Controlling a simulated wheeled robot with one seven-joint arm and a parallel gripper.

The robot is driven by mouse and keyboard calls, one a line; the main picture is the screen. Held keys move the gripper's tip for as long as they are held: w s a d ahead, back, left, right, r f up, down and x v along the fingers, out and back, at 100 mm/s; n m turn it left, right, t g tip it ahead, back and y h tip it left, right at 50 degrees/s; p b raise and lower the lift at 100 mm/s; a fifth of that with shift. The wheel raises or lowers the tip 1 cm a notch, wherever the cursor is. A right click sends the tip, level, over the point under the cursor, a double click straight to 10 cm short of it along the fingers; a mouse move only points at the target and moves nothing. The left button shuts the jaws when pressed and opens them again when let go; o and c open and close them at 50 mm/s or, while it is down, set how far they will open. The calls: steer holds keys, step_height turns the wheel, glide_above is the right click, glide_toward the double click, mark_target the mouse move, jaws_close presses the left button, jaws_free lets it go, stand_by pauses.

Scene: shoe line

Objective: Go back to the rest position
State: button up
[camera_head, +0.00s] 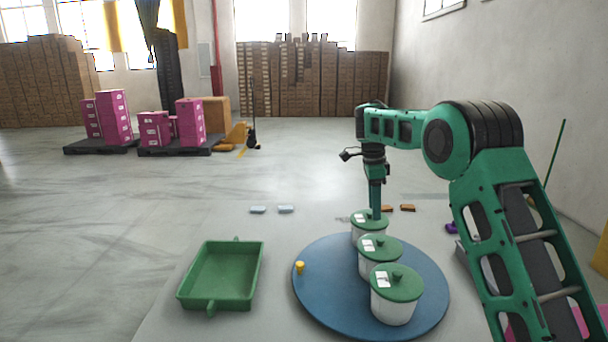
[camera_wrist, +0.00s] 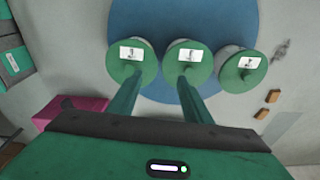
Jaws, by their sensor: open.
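My gripper (camera_head: 376,212) points straight down at the far end of the row of pots, and it also shows in the wrist view (camera_wrist: 160,82). Its fingers are apart with nothing between them. In the wrist view the fingertips overlap the left pot (camera_wrist: 132,60) and the middle pot (camera_wrist: 187,62); I cannot tell whether they touch. Three white pots with green knobbed lids and white labels stand in a row: the near pot (camera_head: 396,292), the middle pot (camera_head: 380,255) and the far pot (camera_head: 369,228), which is partly hidden.
The blue round board (camera_head: 325,300) bears the near pots and a small yellow peg (camera_head: 300,267). A green tray (camera_head: 220,275) sits empty at left. Light blocks (camera_head: 286,209) and orange blocks (camera_head: 407,208) lie farther back. A magenta box (camera_wrist: 72,108) shows at lower left in the wrist view.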

steer(key=s+d+r+n, duration=0.35)
steer(key=s+d, duration=0.55)
steer(key=s, duration=0.3)
steer(key=s+d+r+n, duration=0.3)
steer(key=s+d+r, duration=0.1)
steer(key=s+d, duration=0.7)
steer(key=s+f+n, duration=0.3)
steer(key=s+f, duration=0.1)
steer(key=s, duration=1.1)
steer(key=s+a+f+n+y, duration=0.1)
steer(key=s+f+n, duration=0.2)
steer(key=s, duration=1.3)
steer(key=shift+s+f+y, duration=0.3)
steer(key=shift+f, duration=0.65)
steer(key=shift+w+f, duration=0.25)
steer(key=shift+w, duration=0.4)
